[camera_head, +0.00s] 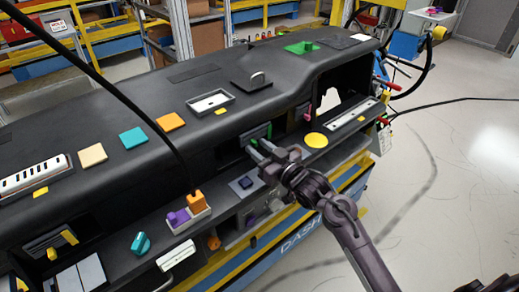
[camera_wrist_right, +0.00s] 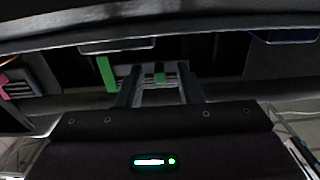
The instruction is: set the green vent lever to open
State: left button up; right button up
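A dark slatted vent (camera_head: 255,134) sits in the recess of the dashboard front, with a bright green strip (camera_head: 269,131) at its right side. In the right wrist view the green strip (camera_wrist_right: 106,74) stands at the left, and a small green lever tab (camera_wrist_right: 159,77) sits on the grey slats. My right gripper (camera_head: 256,147) is at the vent. In the wrist view its two fingers (camera_wrist_right: 160,90) are apart, one on each side of the tab. I cannot tell whether either finger touches it. My left gripper is not in view.
A pink lever (camera_head: 307,113) is on another vent to the right. A yellow disc (camera_head: 316,140) and a grey square plate (camera_head: 243,183) lie on the lower ledge. An orange block (camera_head: 196,201) and a purple block (camera_head: 178,217) stand left of my arm. The dashboard overhangs the recess.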

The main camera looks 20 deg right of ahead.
jog(key=shift+s, duration=0.1)
jog(key=shift+s+d+f, duration=0.15)
jog(key=shift+s, duration=0.15)
jog(key=b+v, duration=0.2)
jog(key=v, duration=0.5)
dwell(0.3)
